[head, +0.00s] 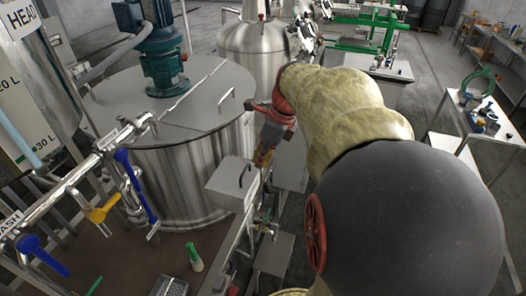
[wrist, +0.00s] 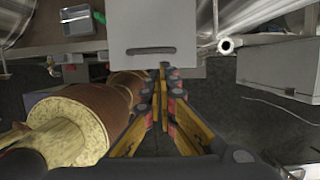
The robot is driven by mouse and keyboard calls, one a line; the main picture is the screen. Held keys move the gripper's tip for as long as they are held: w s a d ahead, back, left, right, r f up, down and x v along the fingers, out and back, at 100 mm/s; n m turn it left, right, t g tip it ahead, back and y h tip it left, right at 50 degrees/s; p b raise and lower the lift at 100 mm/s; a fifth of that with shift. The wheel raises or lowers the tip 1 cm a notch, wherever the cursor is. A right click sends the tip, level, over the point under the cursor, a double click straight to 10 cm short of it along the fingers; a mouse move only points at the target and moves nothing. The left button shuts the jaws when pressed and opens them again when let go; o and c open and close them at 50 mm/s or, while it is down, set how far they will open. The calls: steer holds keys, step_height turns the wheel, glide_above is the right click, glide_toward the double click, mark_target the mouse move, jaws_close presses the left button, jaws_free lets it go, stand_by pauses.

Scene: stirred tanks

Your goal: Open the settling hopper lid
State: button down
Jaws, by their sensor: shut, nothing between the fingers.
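A small grey box with a flat lid (head: 228,184) and a dark bar handle (head: 245,173) stands beside the large steel tank; I take it to be the settling hopper. Its lid looks shut. In the wrist view the grey lid (wrist: 152,28) is at the top middle, with its dark handle (wrist: 151,50) near the lower edge. My gripper (head: 263,158) is just right of the box in the head view. It also shows in the wrist view (wrist: 164,72), its yellow fingers brought together and empty, just below the handle. I cannot tell whether the fingertips touch the lid.
The steel tank (head: 185,160) with a green motor (head: 163,60) is left of the box. A pipe with blue and yellow valve levers (head: 100,210) runs at the left. An open pipe end (wrist: 226,46) and a grey cabinet (wrist: 280,68) are right of the lid.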

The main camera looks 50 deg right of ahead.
mark_target(253, 177)
steer(key=shift+x, duration=2.2)
steer(key=shift+r, duration=0.1)
